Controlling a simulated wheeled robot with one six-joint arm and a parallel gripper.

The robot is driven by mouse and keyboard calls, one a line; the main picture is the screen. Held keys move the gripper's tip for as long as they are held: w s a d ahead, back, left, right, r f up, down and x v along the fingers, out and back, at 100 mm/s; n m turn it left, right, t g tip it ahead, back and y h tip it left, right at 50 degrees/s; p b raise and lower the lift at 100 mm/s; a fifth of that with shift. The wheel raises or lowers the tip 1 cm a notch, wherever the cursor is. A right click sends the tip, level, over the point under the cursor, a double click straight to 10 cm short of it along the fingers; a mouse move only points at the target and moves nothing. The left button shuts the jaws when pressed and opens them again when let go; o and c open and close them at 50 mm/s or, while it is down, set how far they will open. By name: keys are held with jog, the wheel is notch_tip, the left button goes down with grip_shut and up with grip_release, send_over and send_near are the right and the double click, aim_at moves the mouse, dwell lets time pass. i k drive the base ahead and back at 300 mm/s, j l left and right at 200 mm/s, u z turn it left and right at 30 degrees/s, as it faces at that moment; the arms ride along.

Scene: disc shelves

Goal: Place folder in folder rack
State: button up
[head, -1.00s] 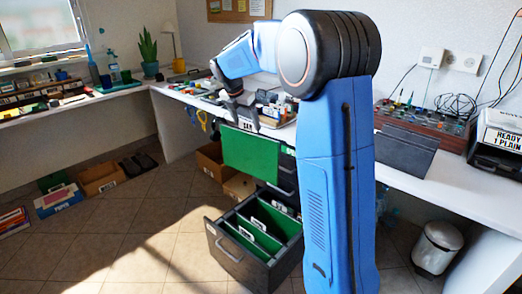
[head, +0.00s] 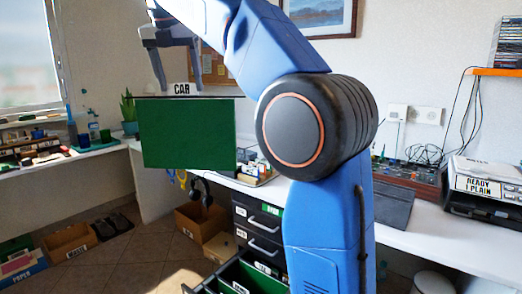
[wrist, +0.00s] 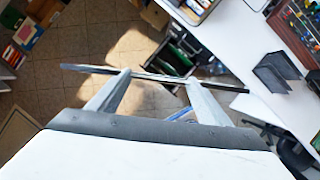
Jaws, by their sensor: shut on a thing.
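A green hanging folder (head: 187,135) with a dark top rail and a white tab reading CAR (head: 181,89) hangs upright in the air. My gripper (head: 178,80) is shut on its top edge. In the wrist view the folder shows nearly edge-on as a dark rail (wrist: 155,76) across my gripper's fingertips (wrist: 158,80). Below and to the right, an open drawer (head: 205,284) holds green folders (head: 250,275). A dark, stand-like item (wrist: 276,72) lies on the desk in the wrist view; I cannot tell whether it is the folder rack.
The dark drawer cabinet (head: 258,235) stands under the white desk (head: 400,227). Cardboard boxes (head: 203,222) sit on the floor left of it. A device labelled READY 1 PLAIN (head: 482,188) is at the right. My blue arm hides part of the desk and cabinet.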

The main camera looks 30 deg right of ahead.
aim_at(378, 218)
jog(key=k+l+z, duration=0.15)
jog(key=z, duration=0.2)
jog(key=k+l+z, duration=0.15)
jog(key=z, duration=0.25)
jog(key=k+l+z, duration=0.1)
jog(key=l+z, duration=0.25)
